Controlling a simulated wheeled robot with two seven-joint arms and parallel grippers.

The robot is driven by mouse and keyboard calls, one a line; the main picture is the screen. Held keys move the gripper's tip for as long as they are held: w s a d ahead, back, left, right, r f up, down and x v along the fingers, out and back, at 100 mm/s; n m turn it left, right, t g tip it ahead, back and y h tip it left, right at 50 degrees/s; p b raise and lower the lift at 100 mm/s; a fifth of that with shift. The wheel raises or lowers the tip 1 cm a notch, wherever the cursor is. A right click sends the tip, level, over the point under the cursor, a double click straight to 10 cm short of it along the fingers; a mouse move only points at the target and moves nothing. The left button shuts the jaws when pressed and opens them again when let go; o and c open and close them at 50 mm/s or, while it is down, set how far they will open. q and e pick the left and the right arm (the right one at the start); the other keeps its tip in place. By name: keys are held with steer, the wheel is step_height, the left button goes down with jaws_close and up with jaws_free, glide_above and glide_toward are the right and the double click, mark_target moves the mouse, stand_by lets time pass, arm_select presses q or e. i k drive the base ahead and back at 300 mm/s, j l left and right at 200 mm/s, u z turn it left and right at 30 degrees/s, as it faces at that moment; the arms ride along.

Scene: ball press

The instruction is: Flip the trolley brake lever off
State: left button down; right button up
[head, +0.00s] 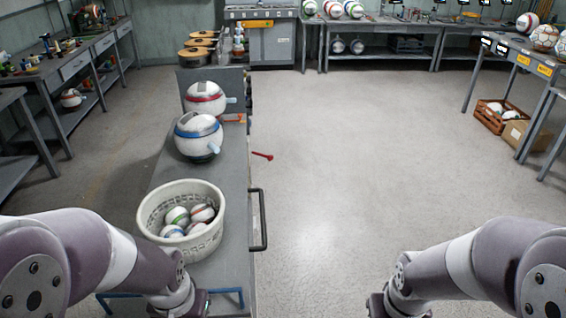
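The trolley (228,262) is a long grey bench running away from me, left of centre. A small red lever (262,156) sticks out past its right side, about level with the blue-banded ball; its thicker end points right. It looks like the brake lever, and its mount is hidden by the trolley. My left arm reaches in at the lower left over the near end of the trolley, and my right arm is at the lower right over the floor. Both arms run off the bottom edge, and neither gripper's fingers show.
A white basket (150,213) of balls stands on the trolley. Behind it are a blue-banded ball (198,146) and a red-banded ball (205,103). A black handle (264,222) juts from the trolley's right side. Open floor (360,170) lies to the right; benches line the walls.

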mark_target(270, 157)
steer(key=l+u, duration=0.25)
steer(key=i+l+u, duration=0.1)
steer(key=u, duration=0.15)
steer(key=i+l+u, duration=0.2)
steer(key=u, duration=0.15)
steer(key=i+l+u, duration=0.3)
steer(key=l+u, duration=0.35)
steer(key=i+l+u, duration=0.1)
steer(key=l+u, duration=0.2)
steer(key=l, duration=0.15)
steer(key=i+l, duration=0.1)
steer(key=l, duration=0.5)
steer(key=i+l+u, duration=0.1)
steer(key=l, duration=0.5)
steer(key=i+l, duration=0.15)
steer(key=l, duration=0.5)
steer(key=i+l+u, duration=0.1)
steer(key=l, duration=0.5)
